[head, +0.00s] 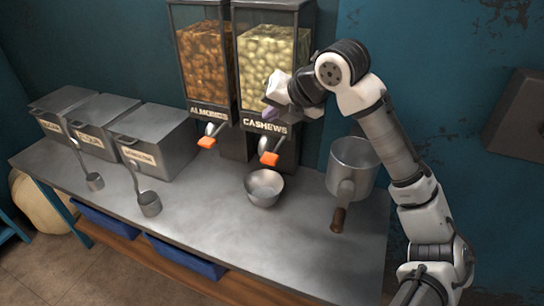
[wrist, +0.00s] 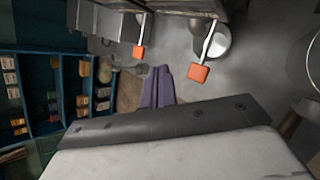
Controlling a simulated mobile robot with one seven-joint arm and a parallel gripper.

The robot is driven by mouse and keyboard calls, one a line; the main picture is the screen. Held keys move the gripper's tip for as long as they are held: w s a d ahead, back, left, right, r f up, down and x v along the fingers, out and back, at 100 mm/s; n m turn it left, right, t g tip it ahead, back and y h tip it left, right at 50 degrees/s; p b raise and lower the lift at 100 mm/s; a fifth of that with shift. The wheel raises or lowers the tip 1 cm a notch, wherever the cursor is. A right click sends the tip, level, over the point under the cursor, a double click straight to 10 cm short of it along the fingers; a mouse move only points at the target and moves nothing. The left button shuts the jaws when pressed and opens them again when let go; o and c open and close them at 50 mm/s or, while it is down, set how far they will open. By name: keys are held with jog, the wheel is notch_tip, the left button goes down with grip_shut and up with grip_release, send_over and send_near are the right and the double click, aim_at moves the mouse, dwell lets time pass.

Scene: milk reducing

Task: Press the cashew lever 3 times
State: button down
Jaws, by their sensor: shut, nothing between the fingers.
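The cashew dispenser (head: 266,60) is a clear-fronted box of pale nuts labelled CASHEWS. Its lever (head: 268,157) has an orange tip and sticks out below the label; in the wrist view this lever (wrist: 198,73) is right of the fingers. My gripper (head: 271,113) is in front of the dispenser, above the cashew lever and apart from it. The purple fingers (wrist: 156,88) are shut and empty. A metal bowl (head: 264,187) stands on the counter below the cashew lever. I cannot see into it clearly.
The almond dispenser (head: 207,60) and its orange-tipped lever (head: 207,142) are close on the left. A metal pot (head: 352,165) with a brown handle stands to the right. Lidded bins (head: 155,140) and ladles (head: 149,203) are at the left. The front counter (head: 235,235) is clear.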

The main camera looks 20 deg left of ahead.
aim_at(269, 157)
jog(key=shift+f, duration=0.2)
notch_tip(269, 157, down, 8)
jog(key=b, duration=0.6)
jog(key=shift+f+b, duration=0.25)
jog(key=shift+b, duration=0.1)
dwell(1.5)
jog(key=shift+f+b, duration=0.3)
jog(key=shift+f, duration=0.1)
jog(key=shift+f+b, duration=0.95)
jog(key=shift+f, duration=0.35)
dwell(1.0)
jog(key=shift+r, duration=0.15)
jog(key=shift+r+p, duration=1.25)
jog(key=shift+r, duration=0.35)
jog(key=shift+r+p, duration=1.85)
jog(key=shift+r, duration=0.65)
